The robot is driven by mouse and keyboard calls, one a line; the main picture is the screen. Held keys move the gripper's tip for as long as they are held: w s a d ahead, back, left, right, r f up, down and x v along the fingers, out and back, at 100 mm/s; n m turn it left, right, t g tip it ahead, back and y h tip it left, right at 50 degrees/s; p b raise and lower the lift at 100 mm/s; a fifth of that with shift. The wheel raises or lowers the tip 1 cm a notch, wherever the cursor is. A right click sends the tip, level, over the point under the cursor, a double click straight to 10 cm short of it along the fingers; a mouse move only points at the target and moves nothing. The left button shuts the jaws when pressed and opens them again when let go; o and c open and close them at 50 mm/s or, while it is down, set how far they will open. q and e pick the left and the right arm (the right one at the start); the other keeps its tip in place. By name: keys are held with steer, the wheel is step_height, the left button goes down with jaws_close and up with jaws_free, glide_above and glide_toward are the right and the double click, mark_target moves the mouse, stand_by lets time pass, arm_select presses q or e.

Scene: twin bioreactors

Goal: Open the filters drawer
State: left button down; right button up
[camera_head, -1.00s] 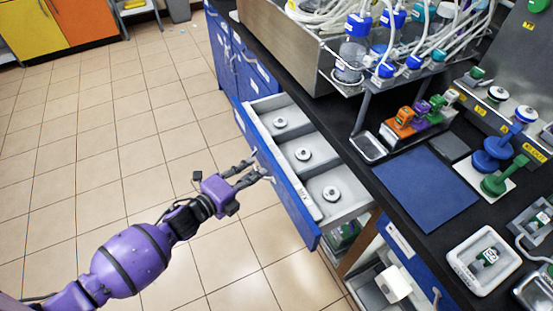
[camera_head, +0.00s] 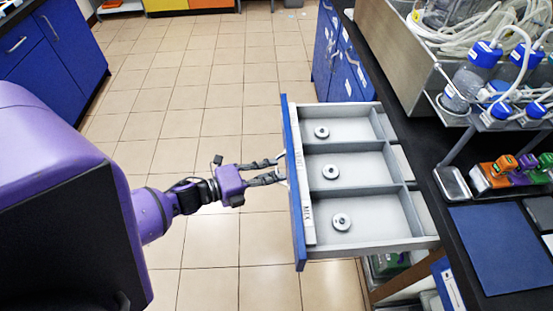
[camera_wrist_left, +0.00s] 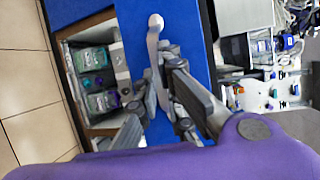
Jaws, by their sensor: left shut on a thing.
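The filters drawer (camera_head: 296,190) has a blue front and a grey inside split into compartments, and it stands well out from the bench in the head view. Three round metal-and-white filter pieces lie in its front compartments, one of them nearest me (camera_head: 341,222). My left gripper (camera_head: 282,170) is at the outer face of the drawer front, shut on the handle. In the left wrist view the pale curved handle (camera_wrist_left: 155,50) passes between the fingers (camera_wrist_left: 160,90) against the blue front. My right gripper is not in view.
The black bench (camera_head: 440,190) runs along the right, with a blue mat (camera_head: 500,245), a small metal tray (camera_head: 453,182) and bottles with tubing (camera_head: 468,85). An open shelf space shows under the drawer. The tiled floor (camera_head: 190,95) left of the drawer is clear.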

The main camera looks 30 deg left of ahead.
arm_select(q)
steer(key=c, duration=2.2)
jaws_free()
steer(key=v, duration=1.2)
steer(key=shift+a, duration=0.1)
